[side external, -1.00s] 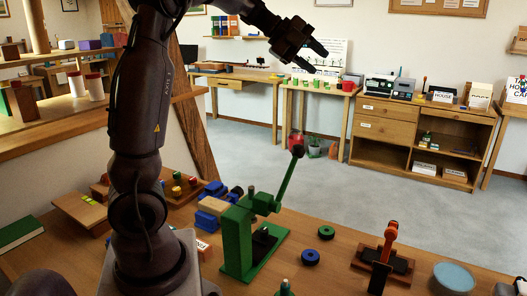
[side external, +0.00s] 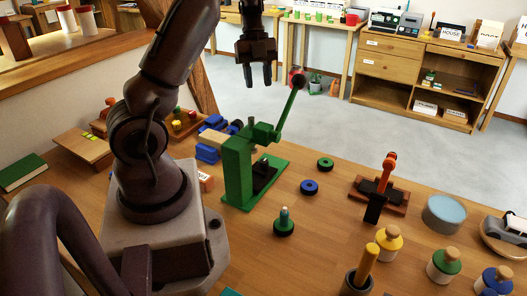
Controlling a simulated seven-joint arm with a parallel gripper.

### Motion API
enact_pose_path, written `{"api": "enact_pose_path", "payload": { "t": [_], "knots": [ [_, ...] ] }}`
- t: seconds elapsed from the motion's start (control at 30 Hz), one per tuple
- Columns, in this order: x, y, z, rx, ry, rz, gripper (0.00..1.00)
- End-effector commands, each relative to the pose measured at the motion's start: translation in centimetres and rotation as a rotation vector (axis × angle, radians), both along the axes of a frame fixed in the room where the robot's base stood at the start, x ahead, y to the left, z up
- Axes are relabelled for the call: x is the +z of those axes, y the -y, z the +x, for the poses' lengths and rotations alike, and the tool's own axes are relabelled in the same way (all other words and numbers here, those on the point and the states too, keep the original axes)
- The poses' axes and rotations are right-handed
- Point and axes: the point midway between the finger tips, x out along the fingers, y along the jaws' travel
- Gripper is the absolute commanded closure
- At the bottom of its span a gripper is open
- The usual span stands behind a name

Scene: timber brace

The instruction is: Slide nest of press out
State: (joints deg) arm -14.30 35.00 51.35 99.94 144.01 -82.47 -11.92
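The green press (side external: 238,172) stands upright on the wooden table, just right of my arm's base. Its green lever (side external: 288,114) slants up to the right and ends in a dark round knob (side external: 298,81). A black block (side external: 264,172), which may be the nest, sits at the foot of the press on its green base plate (side external: 273,181). A small part of it is hard to make out at this size. My gripper (side external: 258,82) points down, open and empty, above and behind the press, left of the lever knob. It appears apart from the press.
A blue ring (side external: 309,187) and a green ring (side external: 325,164) lie right of the press. A green peg piece (side external: 284,222) stands in front. A black stand with an orange handle (side external: 389,167), a blue-topped tin (side external: 444,214) and several knobbed weights are farther right.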

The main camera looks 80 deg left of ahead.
Motion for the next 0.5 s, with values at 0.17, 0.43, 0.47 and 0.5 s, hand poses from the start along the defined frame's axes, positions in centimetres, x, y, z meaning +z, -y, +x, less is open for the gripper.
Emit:
{"api": "enact_pose_path", "payload": {
  "t": [0.17,0.43,0.47,0.5],
  "knots": [
    [-6.9,0.0,-0.1,0.003,-0.004,-0.003,0.63],
    [-10.4,0.4,0.1,0.0,0.003,-0.001,0.63],
    [-10.8,0.6,0.0,0.0,0.002,0.0,0.63],
    [-11.3,0.8,0.0,-0.001,0.001,-0.001,0.63]
  ]
}}
